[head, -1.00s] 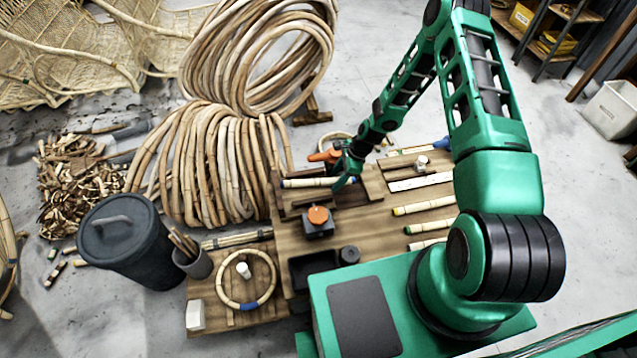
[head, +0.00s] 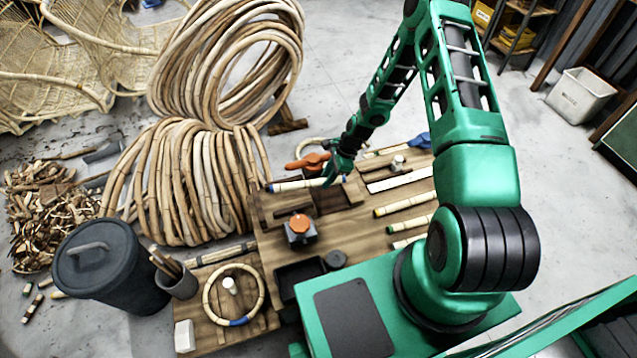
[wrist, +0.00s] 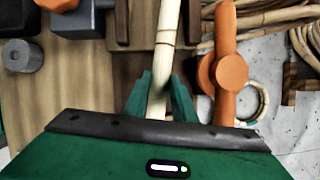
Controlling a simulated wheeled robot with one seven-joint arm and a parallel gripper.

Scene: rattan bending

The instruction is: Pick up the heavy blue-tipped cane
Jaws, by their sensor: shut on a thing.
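The blue-tipped cane (head: 298,185) is pale, with a dark blue band near its left end in the head view. My gripper (head: 334,176) is shut on it near its right end. In the wrist view the cane (wrist: 165,40) runs between the two green fingers (wrist: 160,95), which touch its sides. The cane lies over a dark wooden rack (head: 270,208) on the workbench. I cannot tell how large the gap between cane and rack is.
Beside the grip stands an orange clamp (head: 308,161). An orange-knobbed device (head: 299,226) sits nearer. Several other canes (head: 405,204) lie on the bench at right. Big rattan coils (head: 190,185) stand at left, with a dark bin (head: 110,270) near them.

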